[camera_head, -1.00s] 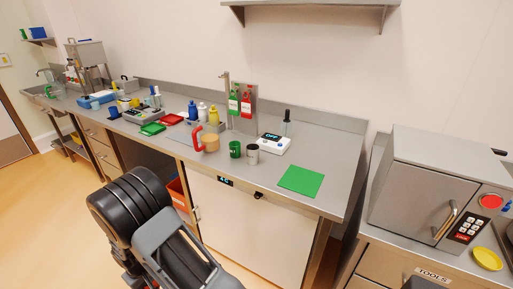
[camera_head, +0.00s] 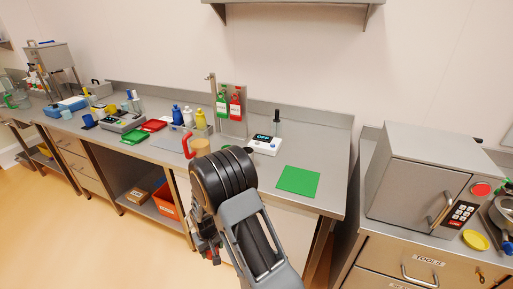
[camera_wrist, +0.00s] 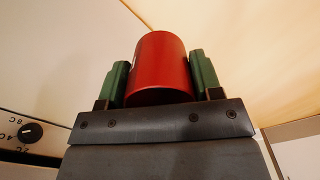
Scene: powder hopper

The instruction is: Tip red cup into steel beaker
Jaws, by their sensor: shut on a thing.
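The red cup (camera_wrist: 163,72) is in the wrist view, between the two green fingers of my gripper (camera_wrist: 158,64). The gripper is shut on its sides. The cup's inside does not show, so I cannot tell what it holds. In the head view my black and grey arm stands in front of the counter and mostly hides the gripper and cup. The steel beaker does not show now; the arm covers the counter area where it stood earlier.
A green mat (camera_head: 298,180) lies on the counter (camera_head: 325,150), with a white scale (camera_head: 264,146) behind it. A grey oven (camera_head: 420,180) is at the right. The counter right of the mat is clear.

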